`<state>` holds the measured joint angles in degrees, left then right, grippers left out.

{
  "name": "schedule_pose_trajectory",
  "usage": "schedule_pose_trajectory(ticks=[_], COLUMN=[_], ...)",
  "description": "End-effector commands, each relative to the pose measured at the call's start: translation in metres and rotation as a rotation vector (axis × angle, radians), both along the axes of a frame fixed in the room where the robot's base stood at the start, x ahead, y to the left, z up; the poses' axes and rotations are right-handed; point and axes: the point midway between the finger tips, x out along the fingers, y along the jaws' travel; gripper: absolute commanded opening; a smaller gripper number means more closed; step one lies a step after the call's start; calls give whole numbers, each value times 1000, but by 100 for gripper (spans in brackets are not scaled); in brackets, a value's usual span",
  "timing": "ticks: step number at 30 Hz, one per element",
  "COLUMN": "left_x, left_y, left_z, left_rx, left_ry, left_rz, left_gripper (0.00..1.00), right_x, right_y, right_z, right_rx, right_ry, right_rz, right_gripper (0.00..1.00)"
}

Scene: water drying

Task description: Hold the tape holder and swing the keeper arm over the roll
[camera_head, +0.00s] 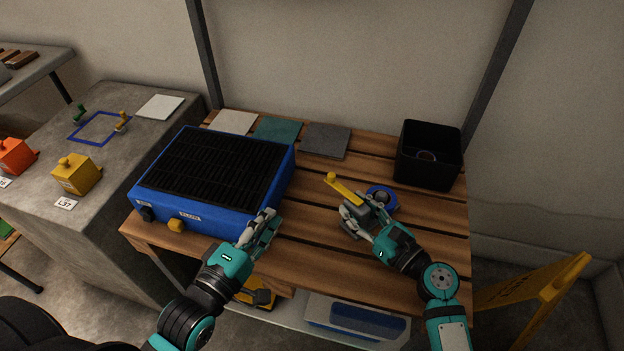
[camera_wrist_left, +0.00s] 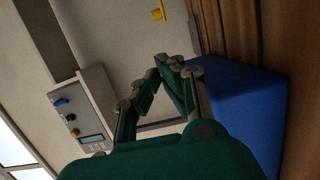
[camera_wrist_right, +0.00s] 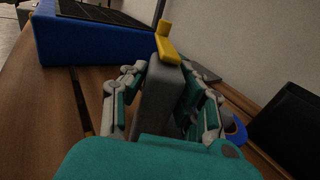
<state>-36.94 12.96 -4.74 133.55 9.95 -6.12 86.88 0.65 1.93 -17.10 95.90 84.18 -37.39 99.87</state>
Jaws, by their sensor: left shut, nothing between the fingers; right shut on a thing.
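The tape holder (camera_head: 379,216) is a grey block on the slatted table, with a yellow keeper arm (camera_head: 345,190) ending in a knob. The arm points to the back left, away from the blue roll (camera_head: 382,197) on the holder's far right side. My right gripper (camera_head: 357,218) is shut on the holder. In the right wrist view the grey body (camera_wrist_right: 160,95) stands between the fingers, the keeper arm (camera_wrist_right: 166,48) on top and the roll (camera_wrist_right: 238,131) partly hidden at right. My left gripper (camera_head: 268,228) is shut and empty, beside the blue box's front right corner.
The blue box (camera_head: 188,206) with a black slatted top fills the table's left. A black bin (camera_head: 430,155) stands at the back right. Flat tiles (camera_head: 326,140) lie along the back edge. The table between the left gripper and the holder is clear.

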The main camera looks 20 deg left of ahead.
Motion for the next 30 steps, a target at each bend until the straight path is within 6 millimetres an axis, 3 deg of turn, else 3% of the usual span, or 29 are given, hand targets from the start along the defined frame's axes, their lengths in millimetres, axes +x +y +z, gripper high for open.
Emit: schedule_pose_trajectory(ticks=[8,22,30], left_x=[10,101,117], left_y=[-2,-22,-51], left_z=[0,0,-3], left_rx=[4,7,4], left_ry=[-3,-3,1], left_rz=[1,2,1], left_gripper=[0,0,0], right_x=[0,0,0], right_y=[0,0,0], right_z=[1,1,1], right_rx=[1,1,0], right_ry=[-2,-2,-1], right_rz=[0,0,0], right_gripper=[0,0,0])
